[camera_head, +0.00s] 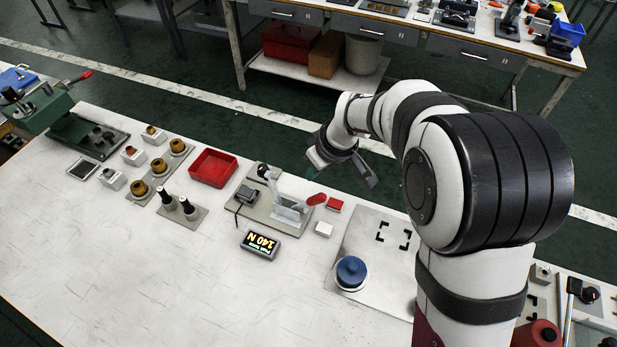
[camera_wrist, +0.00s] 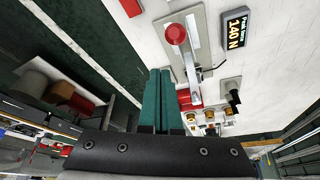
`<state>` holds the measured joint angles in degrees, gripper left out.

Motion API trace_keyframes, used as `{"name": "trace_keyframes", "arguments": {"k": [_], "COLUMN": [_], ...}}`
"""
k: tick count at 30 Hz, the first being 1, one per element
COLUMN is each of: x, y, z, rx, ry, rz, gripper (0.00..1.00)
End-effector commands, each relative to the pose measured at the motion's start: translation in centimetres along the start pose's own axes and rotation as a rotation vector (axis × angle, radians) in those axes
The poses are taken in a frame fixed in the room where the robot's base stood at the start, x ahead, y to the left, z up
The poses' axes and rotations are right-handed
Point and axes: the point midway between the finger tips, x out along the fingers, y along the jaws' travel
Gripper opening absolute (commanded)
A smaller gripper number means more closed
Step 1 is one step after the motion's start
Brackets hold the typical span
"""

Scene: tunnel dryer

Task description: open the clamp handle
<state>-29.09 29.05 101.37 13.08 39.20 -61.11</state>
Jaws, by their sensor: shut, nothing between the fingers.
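The clamp (camera_head: 290,205) is mounted on a grey base plate (camera_head: 262,228) on the white bench. Its handle ends in a red grip (camera_head: 317,199) that points right in the head view. In the wrist view the red grip (camera_wrist: 176,33) shows end-on near the top, with the clamp's metal arm (camera_wrist: 191,68) below it. My gripper (camera_head: 313,164) is above and behind the clamp, apart from the handle. Its green fingers (camera_wrist: 160,72) are together and empty, left of the clamp in the wrist view. The wrist housing partly hides the fingers in the head view.
A small red block (camera_head: 335,205), a white block (camera_head: 324,229) and a blue round part (camera_head: 351,271) are to the right. The front left bench is clear.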

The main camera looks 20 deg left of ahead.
Motion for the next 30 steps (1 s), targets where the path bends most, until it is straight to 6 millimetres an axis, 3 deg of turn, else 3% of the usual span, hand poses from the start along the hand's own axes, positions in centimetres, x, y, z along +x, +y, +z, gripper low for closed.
{"name": "trace_keyframes", "arguments": {"k": [1, 6, 13, 30], "x": [-0.7, -4.4, -7.7, -8.5], "y": [0.2, 1.3, 2.1, 2.3], "z": [-0.4, 1.9, 4.0, 4.4], "rx": [0.000, 0.002, -0.001, -0.002], "ry": [0.005, 0.010, 0.011, 0.012], "rz": [0.003, 0.006, 0.006, 0.005], "gripper": [0.00, 0.00, 0.00, 0.00]}}
